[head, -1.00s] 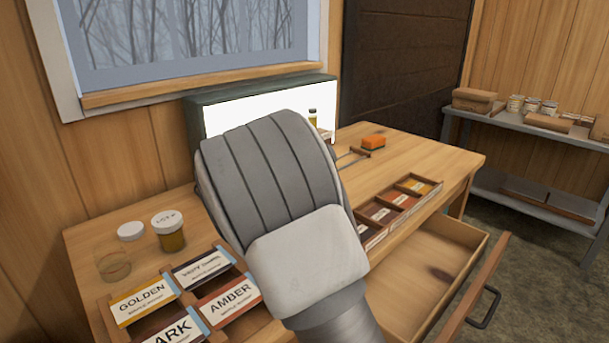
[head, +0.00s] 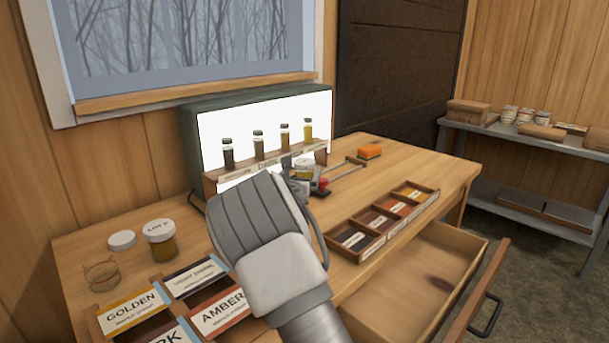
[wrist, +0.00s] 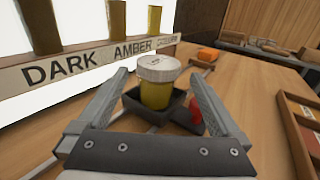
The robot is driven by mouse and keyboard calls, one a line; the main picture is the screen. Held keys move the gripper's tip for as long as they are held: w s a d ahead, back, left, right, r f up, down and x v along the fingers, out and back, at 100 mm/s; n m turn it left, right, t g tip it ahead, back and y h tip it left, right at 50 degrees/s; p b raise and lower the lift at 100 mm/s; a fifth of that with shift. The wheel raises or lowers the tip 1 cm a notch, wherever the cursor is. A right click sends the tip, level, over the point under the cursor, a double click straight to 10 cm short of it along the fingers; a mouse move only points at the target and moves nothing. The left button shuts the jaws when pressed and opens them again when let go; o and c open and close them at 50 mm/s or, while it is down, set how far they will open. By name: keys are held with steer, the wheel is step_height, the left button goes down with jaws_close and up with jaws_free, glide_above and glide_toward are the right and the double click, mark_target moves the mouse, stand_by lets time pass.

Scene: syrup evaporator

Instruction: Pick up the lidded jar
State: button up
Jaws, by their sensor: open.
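A lidded jar (wrist: 157,84) with a white lid and amber contents stands upright in a small black tray (wrist: 172,112) in the wrist view. In the head view this jar (head: 304,168) is partly hidden behind my gripper. My gripper (wrist: 159,78) is open, with one finger to each side of the jar in the picture; no contact shows. Another lidded jar (head: 160,242), with writing on its white lid, stands on the left of the table, away from my gripper.
A lit panel with a labelled rack of vials (head: 268,160) stands behind. A red knob (wrist: 190,118) is beside the black tray. A loose white lid (head: 122,240), clear glass (head: 101,274) and label cards lie left. An orange sponge (head: 370,152) is at right. A drawer (head: 420,285) stands open.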

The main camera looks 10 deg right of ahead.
mark_target(305, 161)
steer(key=shift+b+x, duration=0.45)
steer(key=shift+x, duration=2.25)
steer(key=shift+a+f, duration=0.1)
steer(key=shift+a, duration=0.05)
steer(key=shift+c, duration=0.3)
steer(key=c, duration=1.4)
